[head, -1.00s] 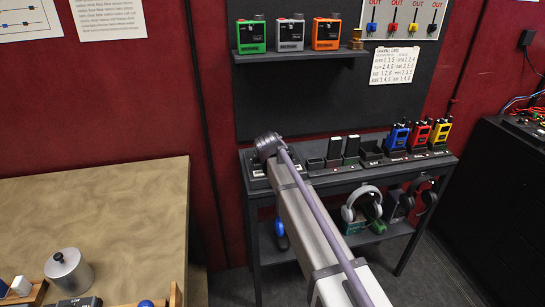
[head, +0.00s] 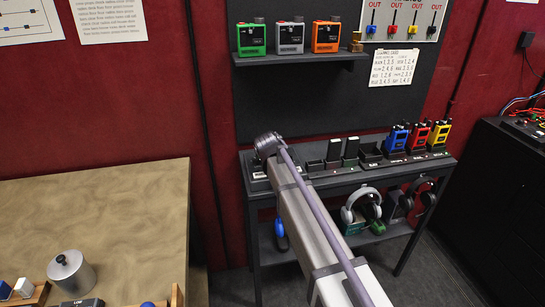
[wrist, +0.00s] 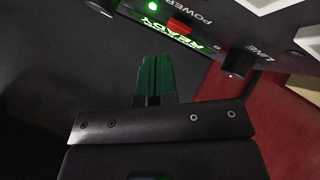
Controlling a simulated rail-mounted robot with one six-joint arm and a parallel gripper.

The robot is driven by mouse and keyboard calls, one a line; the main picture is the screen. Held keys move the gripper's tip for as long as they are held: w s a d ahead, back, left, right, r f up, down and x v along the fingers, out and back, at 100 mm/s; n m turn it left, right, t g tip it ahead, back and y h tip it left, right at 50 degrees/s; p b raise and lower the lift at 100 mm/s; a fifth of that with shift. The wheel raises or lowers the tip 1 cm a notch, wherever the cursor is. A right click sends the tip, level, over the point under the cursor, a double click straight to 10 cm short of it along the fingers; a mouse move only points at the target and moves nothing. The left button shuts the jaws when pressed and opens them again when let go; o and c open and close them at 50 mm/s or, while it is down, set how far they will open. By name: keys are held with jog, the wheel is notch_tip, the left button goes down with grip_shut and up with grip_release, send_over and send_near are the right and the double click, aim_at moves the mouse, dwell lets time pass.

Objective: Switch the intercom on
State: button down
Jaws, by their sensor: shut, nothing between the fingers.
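In the wrist view, a grey panel (wrist: 215,32) marked POWER and LINE runs upside down across the top. It has a red switch (wrist: 179,28), a lit green lamp (wrist: 152,6), a glowing green READY sign (wrist: 165,35) and a dark knob (wrist: 235,64) by LINE. I take it for the intercom. My gripper (wrist: 153,58) is shut and empty, its fingers tinted green, with the tips just below the READY sign. I cannot tell whether they touch the panel. In the head view my arm hides the gripper and most of the unit at the bench's left end.
The dark bench (head: 330,180) holds black chargers and blue, red and yellow radios (head: 418,136). Headphones (head: 358,205) hang below it. A shelf (head: 300,57) above carries green, grey and orange boxes. A tan table (head: 90,220) stands at left, a black cabinet (head: 500,200) at right.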

jog(key=r+p, duration=0.5)
jog(key=shift+s+d+r, duration=0.1)
jog(key=shift+s, duration=0.2)
jog(key=shift+f, duration=0.2)
jog(key=s+f+g, duration=0.1)
jog(key=s, duration=0.1)
jog(key=s+d+f+m, duration=0.1)
jog(key=s, duration=0.1)
jog(key=s+d+f+g, duration=0.1)
jog(key=s, duration=0.1)
jog(key=shift+d+m+g+h, duration=0.2)
jog(key=shift+m+g+h, duration=0.1)
jog(key=shift+m, duration=0.1)
jog(key=s+d+f+m+g, duration=0.1)
jog(key=s+d+m+g, duration=0.1)
jog(key=s+d, duration=0.5)
jog(key=s+d+f+m+g, duration=0.1)
jog(key=s+d, duration=0.6)
jog(key=s, duration=0.7)
jog(key=s+d+f+m+g, duration=0.1)
jog(key=s+d+m+g, duration=0.2)
jog(key=s+d, duration=0.4)
jog(key=s+g, duration=0.1)
jog(key=s, duration=0.2)
jog(key=shift+s+d+f+m+g, duration=0.15)
jog(key=shift+d+f+m+g, duration=0.15)
jog(key=shift+m+g, duration=0.1)
